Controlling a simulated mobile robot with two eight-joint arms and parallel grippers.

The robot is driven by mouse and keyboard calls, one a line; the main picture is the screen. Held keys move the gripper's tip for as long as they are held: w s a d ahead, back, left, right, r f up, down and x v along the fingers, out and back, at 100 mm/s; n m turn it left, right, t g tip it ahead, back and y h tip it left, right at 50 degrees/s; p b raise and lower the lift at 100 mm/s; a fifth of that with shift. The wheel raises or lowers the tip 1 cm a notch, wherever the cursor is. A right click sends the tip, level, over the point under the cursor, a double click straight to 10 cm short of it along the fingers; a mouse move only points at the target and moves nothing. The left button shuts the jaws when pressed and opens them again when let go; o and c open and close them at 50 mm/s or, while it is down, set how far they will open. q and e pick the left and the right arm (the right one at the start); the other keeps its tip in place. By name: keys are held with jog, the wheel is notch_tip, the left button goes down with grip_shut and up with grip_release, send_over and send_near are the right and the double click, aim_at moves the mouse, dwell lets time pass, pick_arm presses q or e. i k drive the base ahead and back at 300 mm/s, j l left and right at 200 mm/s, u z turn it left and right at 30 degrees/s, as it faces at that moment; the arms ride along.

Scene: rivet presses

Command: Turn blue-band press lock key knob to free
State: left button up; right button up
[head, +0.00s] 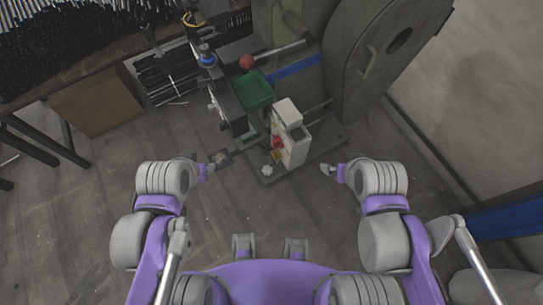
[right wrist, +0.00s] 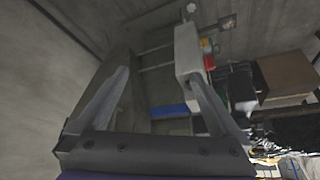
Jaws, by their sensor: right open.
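The blue-band press (head: 372,62) stands at the upper right in the head view, with its blue band (head: 295,69) across the body. The band also shows in the right wrist view (right wrist: 170,110). A pale control box (head: 295,150) with red and yellow parts stands at the press's front; the right wrist view shows it too (right wrist: 186,50). I cannot make out the lock key knob. My right gripper (head: 327,169) is open and empty, right of the box and apart from it. My left gripper (head: 214,162) is left of the box; its jaws are too small to read.
A green tray (head: 253,90) and a red ball knob (head: 246,62) are by the press. A workbench (head: 90,68) with dark rods fills the upper left, with a brown box (head: 97,101) below. A wall (head: 470,100) closes the right. The front floor (head: 75,225) is clear.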

aim_at(276, 154)
jog(key=k+j, duration=0.15)
jog(key=j, duration=0.2)
jog(key=k+j+u, duration=0.15)
jog(key=j, duration=0.15)
jog(key=k+j, duration=0.1)
jog(key=j, duration=0.25)
jog(key=k+j+u, duration=0.1)
jog(key=j, duration=0.25)
